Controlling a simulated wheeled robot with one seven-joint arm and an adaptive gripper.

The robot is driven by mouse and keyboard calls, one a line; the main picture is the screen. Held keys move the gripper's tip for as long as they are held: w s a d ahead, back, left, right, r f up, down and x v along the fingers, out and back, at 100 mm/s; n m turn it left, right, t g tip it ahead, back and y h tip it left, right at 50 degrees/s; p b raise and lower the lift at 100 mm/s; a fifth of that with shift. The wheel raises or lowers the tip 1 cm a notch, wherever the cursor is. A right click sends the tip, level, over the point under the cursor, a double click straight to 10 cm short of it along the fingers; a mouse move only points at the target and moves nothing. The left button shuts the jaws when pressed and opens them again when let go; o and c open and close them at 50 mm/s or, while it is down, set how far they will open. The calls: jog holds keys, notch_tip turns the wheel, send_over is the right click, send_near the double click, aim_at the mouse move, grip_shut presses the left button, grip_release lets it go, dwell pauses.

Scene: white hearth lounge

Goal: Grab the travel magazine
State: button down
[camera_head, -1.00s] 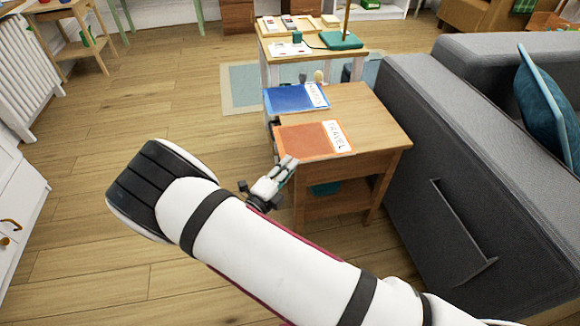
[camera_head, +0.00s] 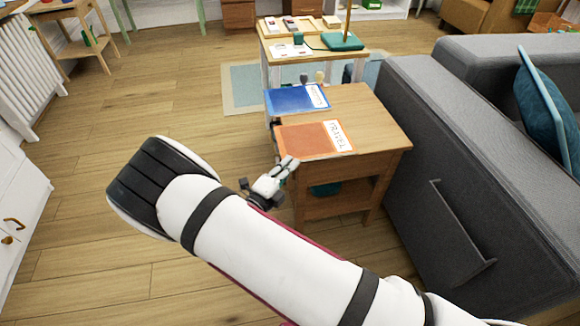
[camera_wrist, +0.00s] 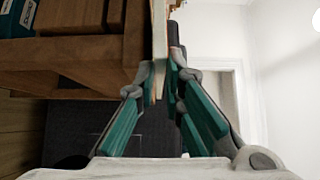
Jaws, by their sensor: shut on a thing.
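The travel magazine (camera_head: 303,140) is orange with a white "TRAVEL" strip. It lies flat on the wooden side table (camera_head: 375,125), at the near left edge of the top. My gripper (camera_head: 289,166) is at its near edge, beside the table. In the wrist view the magazine (camera_wrist: 159,45) shows edge-on as a thin pale strip running between the teal-padded fingers of my gripper (camera_wrist: 160,88). The fingers are shut on this edge. The exact contact at the fingertips is partly hidden.
A blue magazine (camera_head: 296,99) lies behind the travel magazine on the same table. A grey sofa (camera_head: 450,180) stands close on the right. The wooden floor at left is clear.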

jog(key=shift+r, duration=0.65)
